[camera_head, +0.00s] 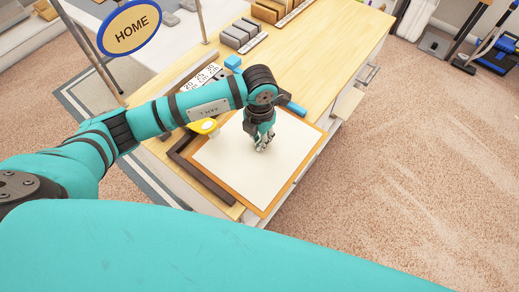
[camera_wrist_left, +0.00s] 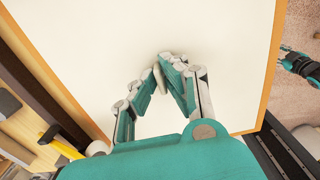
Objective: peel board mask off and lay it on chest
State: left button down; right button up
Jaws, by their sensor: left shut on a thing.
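The board mask (camera_head: 228,165) is a white sheet covering most of the board, whose tan rim (camera_head: 262,211) shows around it. The board lies on the wooden top of the chest (camera_head: 315,55), near its front end. My left gripper (camera_head: 263,148) is over the middle of the sheet. In the left wrist view, its fingers (camera_wrist_left: 160,75) are closed on a small pale raised part of the white mask (camera_wrist_left: 100,50). The rest of the sheet looks flat. My right gripper (camera_wrist_left: 300,66) shows at the right edge of the left wrist view, away from the board, its fingers unclear.
A dark angled bar (camera_head: 203,181) runs along the board's left side, with a yellow-handled tool (camera_head: 206,126) nearby. Grey blocks (camera_head: 236,37), brown blocks (camera_head: 272,10) and a blue block (camera_head: 232,62) stand farther back. Bare chest top lies beyond the board.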

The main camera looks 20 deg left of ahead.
aim_at(259, 140)
pick_arm(q)
jog(key=shift+r, duration=0.15)
dwell(0.5)
jog(key=shift+r+p, duration=1.65)
jog(key=shift+r, duration=0.75)
jog(key=shift+s+d, duration=0.1)
